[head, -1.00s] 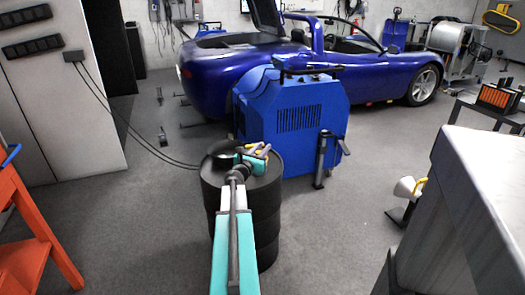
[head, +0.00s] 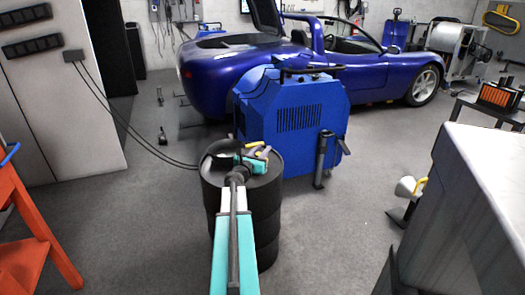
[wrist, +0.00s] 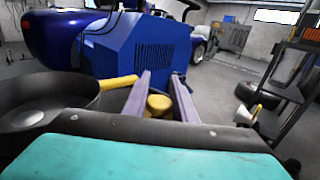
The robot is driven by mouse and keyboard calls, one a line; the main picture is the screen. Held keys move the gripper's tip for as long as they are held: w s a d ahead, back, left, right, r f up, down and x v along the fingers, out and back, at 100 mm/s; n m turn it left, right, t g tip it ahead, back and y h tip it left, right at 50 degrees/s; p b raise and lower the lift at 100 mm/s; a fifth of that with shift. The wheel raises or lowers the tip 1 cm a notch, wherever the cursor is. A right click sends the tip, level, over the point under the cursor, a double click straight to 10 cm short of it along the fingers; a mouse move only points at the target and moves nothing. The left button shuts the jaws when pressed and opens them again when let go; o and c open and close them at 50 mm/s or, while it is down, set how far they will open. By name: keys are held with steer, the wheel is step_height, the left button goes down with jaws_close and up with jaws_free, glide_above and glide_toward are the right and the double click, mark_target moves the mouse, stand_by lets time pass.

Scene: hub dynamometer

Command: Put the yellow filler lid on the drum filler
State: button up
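My gripper (head: 264,152) is over the top of the black drum (head: 262,210); in the wrist view its two fingers (wrist: 160,78) stand apart. A small yellow round piece, apparently the filler lid (wrist: 158,103), shows in the gap between them. It seems to lie lower than the fingers; no grip on it is visible. Its lower part is hidden by my gripper body. Left of the fingers is a black round bowl, possibly the drum filler (wrist: 40,98), with a yellow bar (wrist: 118,82) sticking out toward the left finger. In the head view the bowl (head: 221,160) is partly hidden by my arm.
A blue machine (head: 290,120) stands close behind the drum, with a blue car (head: 230,70) beyond. A white funnel-shaped thing with a yellow handle (head: 408,187) is at right, near a grey cabinet (head: 470,200).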

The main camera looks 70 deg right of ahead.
steer(key=o, duration=0.4)
steer(key=shift+c, duration=0.2)
steer(key=shift+r, duration=0.1)
steer(key=shift+r+p, duration=0.65)
steer(key=a, duration=0.7)
steer(key=w+a, duration=0.1)
steer(key=a, duration=0.3)
steer(key=shift+a+f+p, duration=0.1)
steer(key=shift+f+p, duration=0.05)
steer(key=shift+p, duration=0.15)
steer(key=shift+w+a, duration=0.1)
steer(key=shift+a, duration=0.3)
